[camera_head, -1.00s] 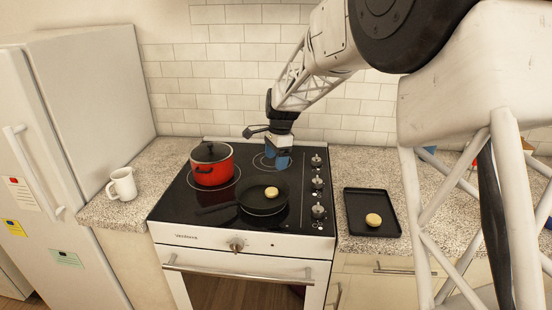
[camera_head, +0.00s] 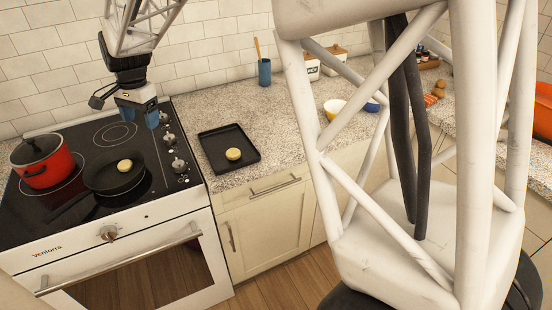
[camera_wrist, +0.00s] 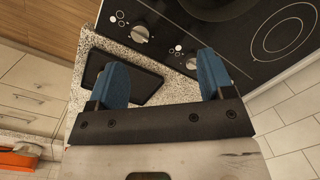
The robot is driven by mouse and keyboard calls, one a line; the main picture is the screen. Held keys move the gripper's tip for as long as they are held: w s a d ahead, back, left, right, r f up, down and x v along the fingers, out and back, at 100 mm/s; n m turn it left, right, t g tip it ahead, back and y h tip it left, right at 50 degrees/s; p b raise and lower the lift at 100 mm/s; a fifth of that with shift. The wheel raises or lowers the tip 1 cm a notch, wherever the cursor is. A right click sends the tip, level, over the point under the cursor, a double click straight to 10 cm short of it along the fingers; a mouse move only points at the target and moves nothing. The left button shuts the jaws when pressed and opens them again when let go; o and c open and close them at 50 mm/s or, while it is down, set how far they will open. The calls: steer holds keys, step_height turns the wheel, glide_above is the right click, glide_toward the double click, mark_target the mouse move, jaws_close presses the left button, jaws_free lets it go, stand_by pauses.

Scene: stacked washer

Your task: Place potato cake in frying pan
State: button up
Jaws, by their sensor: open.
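A round yellow potato cake (camera_head: 124,165) lies in the black frying pan (camera_head: 100,181) on the front of the hob. A second potato cake (camera_head: 233,154) lies on the black tray (camera_head: 214,142) on the counter right of the stove. My gripper (camera_head: 152,118) is above the right rear of the hob, behind the pan and left of the tray, with blue fingers pointing down. In the wrist view my gripper (camera_wrist: 162,76) is open and empty, with part of the tray (camera_wrist: 145,84) beyond the fingers. No potato cake shows in the wrist view.
A red pot (camera_head: 48,168) with a black lid stands left of the pan. Hob knobs (camera_head: 178,164) line the stove's right side. A blue cup (camera_head: 264,72) and bowls (camera_head: 335,108) stand farther along the counter. The counter around the tray is clear.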

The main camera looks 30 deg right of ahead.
steer(key=s+d+r+n+t, duration=0.1)
steer(key=s+d+r+n, duration=0.2)
steer(key=s+d, duration=0.55)
steer(key=s+d+r+n+t, duration=0.1)
steer(key=s+d+r+n, duration=0.3)
steer(key=s, duration=0.8)
steer(key=s+d+f+n, duration=0.1)
steer(key=s+d+f, duration=0.1)
steer(key=s, duration=0.7)
steer(key=s+d+f+n+h, duration=0.1)
steer(key=s+d+f, duration=0.2)
steer(key=s, duration=0.6)
steer(key=shift+d+f+t, duration=0.2)
steer(key=shift+d+t, duration=0.1)
steer(key=shift+d, duration=0.55)
